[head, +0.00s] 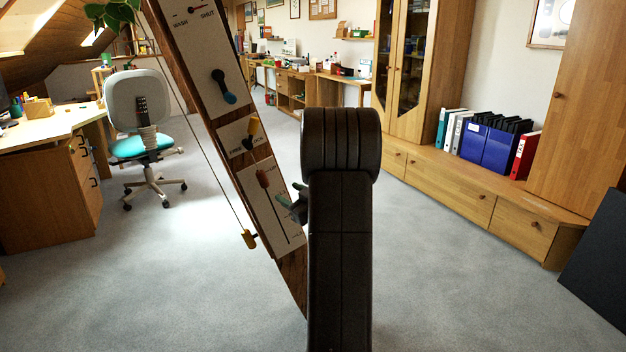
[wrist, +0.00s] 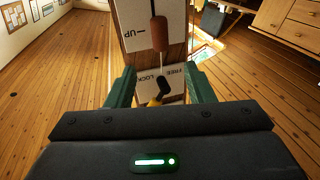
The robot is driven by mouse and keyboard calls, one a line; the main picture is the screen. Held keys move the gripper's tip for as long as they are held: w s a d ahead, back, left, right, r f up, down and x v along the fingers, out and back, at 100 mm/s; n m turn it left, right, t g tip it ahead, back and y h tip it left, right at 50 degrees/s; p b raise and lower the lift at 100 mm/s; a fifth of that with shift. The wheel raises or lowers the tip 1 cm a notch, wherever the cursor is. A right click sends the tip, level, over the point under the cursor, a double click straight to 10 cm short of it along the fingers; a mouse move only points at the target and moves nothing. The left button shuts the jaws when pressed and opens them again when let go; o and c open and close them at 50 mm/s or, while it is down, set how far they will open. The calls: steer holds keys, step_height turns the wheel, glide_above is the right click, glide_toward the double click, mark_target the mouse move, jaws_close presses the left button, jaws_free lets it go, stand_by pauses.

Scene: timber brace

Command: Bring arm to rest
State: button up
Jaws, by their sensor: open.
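A slanting timber brace (head: 292,277) carries white panels with several levers. My gripper (head: 299,203) shows in the head view as green fingers beside the lowest panel, mostly hidden behind my dark arm. In the wrist view my gripper (wrist: 160,70) is open, one green finger on each side of the picture. Between the fingers I see the red-brown handle (wrist: 159,33) and the yellow-and-black FREE/LOCK lever (wrist: 159,91). Both also show in the head view, the handle (head: 264,179) below the lever (head: 252,130). I cannot tell whether the fingers touch anything.
A cord ends in a yellow pull (head: 249,239) left of the brace. A blue lever (head: 224,87) is higher up. An office chair (head: 137,115) and desk (head: 50,125) stand left, a wooden cabinet (head: 450,190) right. The grey carpet is clear between them.

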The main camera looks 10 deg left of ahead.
mark_target(265, 180)
steer(key=b+x, duration=0.1)
steer(key=x, duration=1.2)
steer(key=shift+w+a+f+b, duration=0.1)
steer(key=shift+w+b, duration=0.05)
steer(key=shift+b, duration=0.15)
steer(key=shift+f, duration=0.1)
